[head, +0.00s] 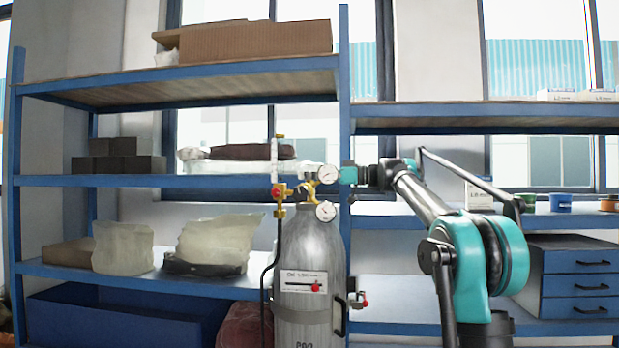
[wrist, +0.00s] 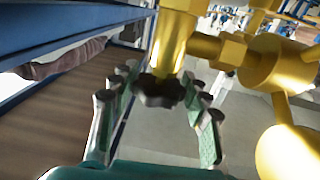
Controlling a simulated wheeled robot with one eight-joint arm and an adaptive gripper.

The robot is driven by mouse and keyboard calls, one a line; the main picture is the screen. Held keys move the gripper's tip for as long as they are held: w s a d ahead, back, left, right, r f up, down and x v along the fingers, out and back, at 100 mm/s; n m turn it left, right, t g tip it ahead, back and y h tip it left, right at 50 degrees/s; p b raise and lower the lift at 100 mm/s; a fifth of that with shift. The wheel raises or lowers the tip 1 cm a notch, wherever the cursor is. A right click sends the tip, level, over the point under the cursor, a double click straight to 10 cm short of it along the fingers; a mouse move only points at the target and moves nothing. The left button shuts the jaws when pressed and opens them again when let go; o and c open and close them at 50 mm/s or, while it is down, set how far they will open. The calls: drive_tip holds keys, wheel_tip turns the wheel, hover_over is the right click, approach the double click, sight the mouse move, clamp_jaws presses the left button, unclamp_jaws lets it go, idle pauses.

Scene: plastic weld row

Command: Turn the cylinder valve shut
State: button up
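The grey gas cylinder (head: 308,250) stands upright in front of the blue shelving in the head view, with a brass valve and regulator on top. In the wrist view the gold-coloured valve body (wrist: 175,45) ends in a dark lobed handwheel (wrist: 158,91). My gripper (wrist: 162,88) has its green-padded fingers spread on both sides of the handwheel, with small gaps seeming to show; contact cannot be told for certain. In the head view my gripper (head: 349,174) reaches in from the right at valve height, and the handwheel is hidden there.
Two round gauges, an upper one (head: 328,174) and a lower one (head: 325,211), sit close to my gripper. A flowmeter tube (head: 274,160) stands left of the valve. A blue shelf post (head: 344,80) rises just behind. A blue drawer unit (head: 577,278) is at right.

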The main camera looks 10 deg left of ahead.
drive_tip(key=c, duration=0.4)
drive_tip(key=shift+s+m+t+h, duration=0.1)
drive_tip(key=shift+m+t+h, duration=0.4)
drive_tip(key=shift+m+t, duration=1.3)
drive_tip(key=shift+m+t+h, duration=0.5)
drive_tip(key=shift+t+h, duration=0.1)
drive_tip(key=shift+t, duration=0.9)
drive_tip(key=shift+c, duration=0.2)
drive_tip(key=o, duration=1.2)
wheel_tip(320, 180, up, 10)
drive_tip(key=shift+r, duration=0.1)
